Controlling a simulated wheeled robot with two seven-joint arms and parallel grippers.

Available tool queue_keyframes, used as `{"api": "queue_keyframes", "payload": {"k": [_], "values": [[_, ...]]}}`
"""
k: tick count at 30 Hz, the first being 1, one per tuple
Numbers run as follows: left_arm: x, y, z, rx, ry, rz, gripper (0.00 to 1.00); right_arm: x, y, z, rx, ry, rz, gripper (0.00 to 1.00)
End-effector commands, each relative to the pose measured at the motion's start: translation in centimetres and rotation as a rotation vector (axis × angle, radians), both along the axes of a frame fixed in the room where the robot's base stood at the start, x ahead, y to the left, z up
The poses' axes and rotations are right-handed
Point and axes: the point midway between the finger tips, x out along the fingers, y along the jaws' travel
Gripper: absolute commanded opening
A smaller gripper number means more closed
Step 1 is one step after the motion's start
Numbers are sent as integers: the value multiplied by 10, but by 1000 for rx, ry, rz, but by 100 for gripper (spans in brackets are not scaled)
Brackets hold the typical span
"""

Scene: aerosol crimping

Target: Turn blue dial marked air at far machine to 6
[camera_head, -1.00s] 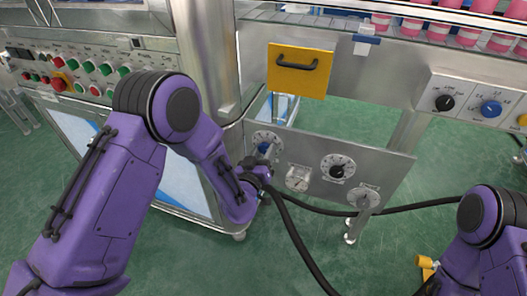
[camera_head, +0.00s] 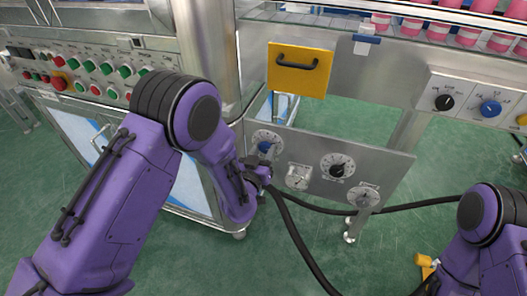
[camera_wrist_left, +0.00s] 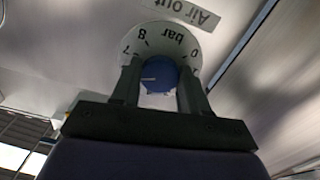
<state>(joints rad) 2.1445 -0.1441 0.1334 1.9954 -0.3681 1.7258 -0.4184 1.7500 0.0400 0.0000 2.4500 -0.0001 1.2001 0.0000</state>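The blue dial (camera_head: 265,147) sits on a white scale at the upper left of the grey panel on the far machine. In the left wrist view the blue knob (camera_wrist_left: 160,73) has a white scale with 7, 8, bar and 0, seen upside down under an "Air out" label (camera_wrist_left: 182,10). A light pointer line on the knob points left, below the 7, where the scale number is hidden. My left gripper (camera_head: 262,168) is just in front of the dial. Its two fingers stand apart on either side of the knob in the wrist view. My right gripper is out of view.
The panel (camera_head: 315,155) also holds a black dial (camera_head: 337,167) and two pale gauges (camera_head: 298,177) (camera_head: 364,196). A yellow drawer front (camera_head: 299,69) is above it. A black hose (camera_head: 300,243) hangs below. A button console (camera_head: 88,68) stands left.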

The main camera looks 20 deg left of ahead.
Motion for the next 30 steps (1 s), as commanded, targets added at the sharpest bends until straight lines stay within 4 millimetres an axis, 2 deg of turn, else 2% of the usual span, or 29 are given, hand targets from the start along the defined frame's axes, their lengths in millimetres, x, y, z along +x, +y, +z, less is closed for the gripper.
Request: {"api": "queue_keyframes", "payload": {"k": [1, 2, 10, 13, 24, 30], "values": [[0, 0, -1, 0, 2, 1, 60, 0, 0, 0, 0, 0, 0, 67], [0, 0, -1, 0, 2, 0, 69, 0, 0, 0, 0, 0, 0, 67], [-1, 0, 0, -1, 1, 0, 69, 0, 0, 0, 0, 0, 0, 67], [-8, 0, 0, 0, 2, -1, 69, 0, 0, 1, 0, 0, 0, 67], [-89, 3, -1, 2, 4, -3, 69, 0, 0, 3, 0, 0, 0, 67], [-106, 4, -1, 0, 2, 0, 69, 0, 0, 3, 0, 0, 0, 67]]}}
